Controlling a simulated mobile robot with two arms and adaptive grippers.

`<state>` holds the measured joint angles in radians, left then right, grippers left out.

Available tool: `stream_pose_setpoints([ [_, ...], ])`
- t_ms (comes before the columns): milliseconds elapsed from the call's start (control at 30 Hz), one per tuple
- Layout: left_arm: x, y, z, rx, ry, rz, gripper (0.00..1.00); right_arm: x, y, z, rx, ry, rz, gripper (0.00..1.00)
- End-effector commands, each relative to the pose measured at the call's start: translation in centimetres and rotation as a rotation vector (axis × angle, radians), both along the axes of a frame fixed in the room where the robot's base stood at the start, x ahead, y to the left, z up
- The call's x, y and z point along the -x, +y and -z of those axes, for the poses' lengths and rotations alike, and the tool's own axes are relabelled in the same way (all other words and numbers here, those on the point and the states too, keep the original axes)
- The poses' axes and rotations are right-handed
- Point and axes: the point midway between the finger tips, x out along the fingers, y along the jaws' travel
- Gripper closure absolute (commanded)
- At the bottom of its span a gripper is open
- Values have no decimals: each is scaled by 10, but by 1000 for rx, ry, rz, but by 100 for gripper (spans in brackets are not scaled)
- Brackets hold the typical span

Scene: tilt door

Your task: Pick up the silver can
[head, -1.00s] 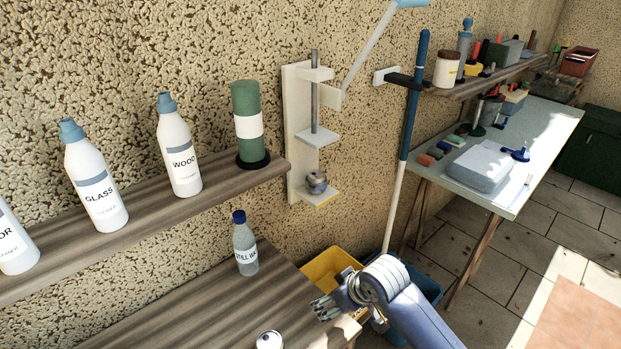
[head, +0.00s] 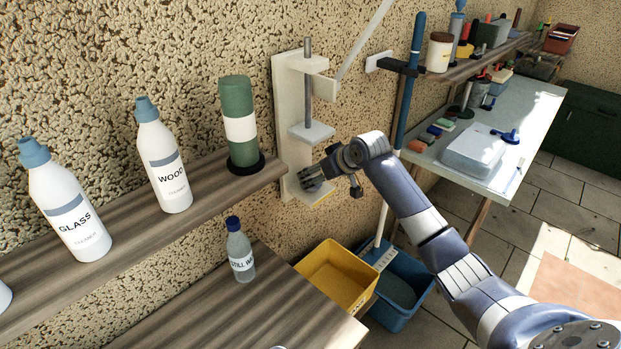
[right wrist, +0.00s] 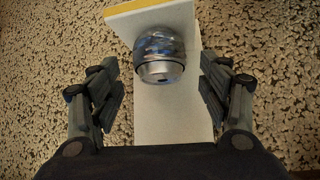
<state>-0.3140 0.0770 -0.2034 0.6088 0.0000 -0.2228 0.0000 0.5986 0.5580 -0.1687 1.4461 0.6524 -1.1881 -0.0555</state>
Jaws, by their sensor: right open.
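The silver can (right wrist: 160,55), with dark blue markings, stands on the lower ledge of a white wall bracket (head: 291,110). In the right wrist view it sits ahead, between my spread fingers and apart from both. My right gripper (head: 312,180) is open at that ledge in the head view, where it hides most or all of the can. In the right wrist view the fingers (right wrist: 160,92) stand to either side of the bracket's white plate (right wrist: 172,112). My left gripper is not in view.
A green-and-white cylinder (head: 239,126) and cleaner bottles (head: 162,160) stand on the shelf left of the bracket. A water bottle (head: 239,252) stands on the bench below. Yellow (head: 337,275) and blue (head: 398,298) bins are under my right arm. A blue-topped pole (head: 412,75) is behind it.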

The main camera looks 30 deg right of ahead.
Motion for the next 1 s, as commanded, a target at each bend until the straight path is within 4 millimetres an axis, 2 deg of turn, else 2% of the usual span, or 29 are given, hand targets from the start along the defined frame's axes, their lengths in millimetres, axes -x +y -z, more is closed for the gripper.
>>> stream_pose_setpoints([
  [233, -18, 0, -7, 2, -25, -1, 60, -10, 2, 7, 0, 1, -1, 29],
  [400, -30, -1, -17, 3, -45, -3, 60, -25, 3, 17, -1, 2, 0, 29],
  [667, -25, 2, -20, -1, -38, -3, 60, -41, 5, 35, 1, 2, -1, 29],
  [967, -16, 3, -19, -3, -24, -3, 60, -43, 6, 38, 3, 0, -1, 29],
  [1000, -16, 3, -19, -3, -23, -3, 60, -43, 6, 38, 2, 0, -1, 36],
])
